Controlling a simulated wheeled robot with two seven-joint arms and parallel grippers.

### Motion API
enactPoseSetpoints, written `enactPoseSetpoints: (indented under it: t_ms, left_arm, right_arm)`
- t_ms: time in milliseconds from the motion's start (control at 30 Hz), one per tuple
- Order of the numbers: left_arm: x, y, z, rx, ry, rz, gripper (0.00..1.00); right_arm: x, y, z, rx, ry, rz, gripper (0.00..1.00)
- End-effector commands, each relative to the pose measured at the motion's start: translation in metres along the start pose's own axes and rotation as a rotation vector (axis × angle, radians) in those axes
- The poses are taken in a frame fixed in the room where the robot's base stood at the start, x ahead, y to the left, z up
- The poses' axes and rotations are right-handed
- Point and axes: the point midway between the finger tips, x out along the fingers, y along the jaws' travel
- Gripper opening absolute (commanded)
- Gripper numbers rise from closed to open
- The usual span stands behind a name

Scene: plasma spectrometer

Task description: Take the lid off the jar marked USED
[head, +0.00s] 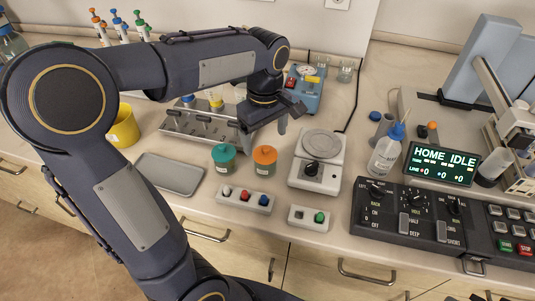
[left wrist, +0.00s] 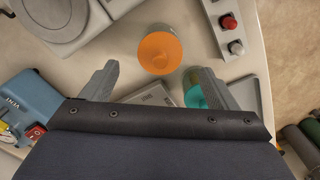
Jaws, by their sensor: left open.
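Two small jars stand side by side on the bench, one with a teal lid (head: 223,154) and one with an orange lid (head: 264,155). I cannot read a USED mark on either. My left gripper (head: 264,124) is open and empty, just behind and above the jars. In the left wrist view the orange lid (left wrist: 160,50) shows whole, ahead of the gap between the fingers (left wrist: 160,82). The teal lid (left wrist: 193,97) is partly hidden by the right-hand finger there. Both lids sit on their jars. My right gripper is not in view.
A tube rack (head: 180,127) stands behind left and a grey tray (head: 168,175) lies left. A scale (head: 318,178) stands close right of the jars. A button box (head: 244,199) and a smaller switch box (head: 309,217) are in front. A wash bottle (head: 385,155) is farther right.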

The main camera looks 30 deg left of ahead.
Motion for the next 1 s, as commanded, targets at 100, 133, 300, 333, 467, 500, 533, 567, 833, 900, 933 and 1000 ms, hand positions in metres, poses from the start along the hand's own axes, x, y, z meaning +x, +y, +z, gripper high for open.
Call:
enactPoseSetpoints:
  t_ms: [100,133,300,333,467,500,533,567,833,900,933,1000]
  left_arm:
    - [0.019,-0.001,0.000,0.001,-0.002,-0.006,0.81]
    - [0.024,-0.002,0.000,0.001,-0.002,-0.006,0.81]
    - [0.043,-0.001,0.000,0.001,-0.002,-0.003,0.81]
    - [0.044,-0.001,0.000,0.001,-0.002,-0.002,0.81]
    - [0.045,-0.001,0.000,0.001,-0.001,0.000,0.81]
    - [0.045,-0.001,0.000,0.001,-0.001,0.000,0.81]
    - [0.045,-0.001,0.000,0.001,-0.001,0.000,0.81]
    - [0.045,-0.001,0.000,0.001,-0.001,0.000,0.81]
    - [0.044,-0.001,0.000,0.002,-0.001,0.000,0.46]
    - [0.044,-0.001,0.000,0.002,-0.001,0.000,0.37]
    - [0.044,-0.001,0.000,0.002,-0.001,0.000,0.34]
    - [0.044,-0.001,0.000,0.002,-0.001,0.000,0.34]
  right_arm:
    - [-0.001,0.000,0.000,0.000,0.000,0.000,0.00]
    - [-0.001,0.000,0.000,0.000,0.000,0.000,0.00]
    - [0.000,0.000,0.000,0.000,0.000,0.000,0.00]
    - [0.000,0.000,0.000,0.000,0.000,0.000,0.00]
    - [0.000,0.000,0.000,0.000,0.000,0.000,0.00]
    - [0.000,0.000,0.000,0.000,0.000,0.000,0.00]
    - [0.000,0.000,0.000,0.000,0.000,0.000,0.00]
    - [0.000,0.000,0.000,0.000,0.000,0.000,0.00]
    - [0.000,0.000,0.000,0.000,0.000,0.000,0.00]
    - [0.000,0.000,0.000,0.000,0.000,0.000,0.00]
    - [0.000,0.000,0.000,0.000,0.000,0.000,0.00]
    - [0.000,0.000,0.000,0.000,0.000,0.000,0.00]
